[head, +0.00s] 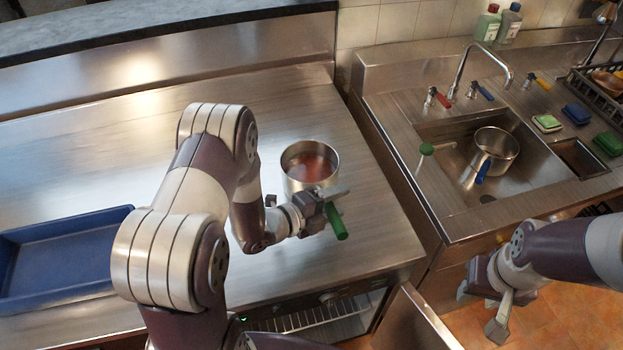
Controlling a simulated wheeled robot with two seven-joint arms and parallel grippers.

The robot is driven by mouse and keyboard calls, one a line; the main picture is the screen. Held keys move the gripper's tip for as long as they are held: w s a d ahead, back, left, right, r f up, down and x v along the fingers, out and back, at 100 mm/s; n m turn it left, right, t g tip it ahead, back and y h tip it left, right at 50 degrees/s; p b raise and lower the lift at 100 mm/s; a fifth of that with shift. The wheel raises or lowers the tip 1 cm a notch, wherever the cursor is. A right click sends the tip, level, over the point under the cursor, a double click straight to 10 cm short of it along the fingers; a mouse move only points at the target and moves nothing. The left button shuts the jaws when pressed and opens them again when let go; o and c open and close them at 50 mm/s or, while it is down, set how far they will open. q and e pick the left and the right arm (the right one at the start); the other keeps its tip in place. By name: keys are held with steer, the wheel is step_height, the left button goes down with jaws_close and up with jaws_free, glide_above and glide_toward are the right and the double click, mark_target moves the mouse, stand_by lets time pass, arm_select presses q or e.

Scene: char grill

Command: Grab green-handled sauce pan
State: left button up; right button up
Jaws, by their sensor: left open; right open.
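A steel sauce pan (297,174) with red sauce in it stands on the steel counter, near its right end. Its green handle (337,222) points toward the front right. My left gripper (336,207) is open at the handle, with its fingers beside or around it; I cannot tell if they touch it. The wrist hides part of the pan's lower side and the inner end of the handle. My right gripper (482,312) is open and empty, low over the floor in front of the sink unit.
A blue tray (70,240) lies on the counter at left. At right, a blue-handled pan (497,143) sits in the sink (530,185), under a tall faucet (480,50). An open door (420,318) stands below the counter. The counter behind the pan is clear.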

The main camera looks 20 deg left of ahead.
arm_select(q)
steer(key=shift+w+f, duration=0.1)
jaws_close()
stand_by(1.2)
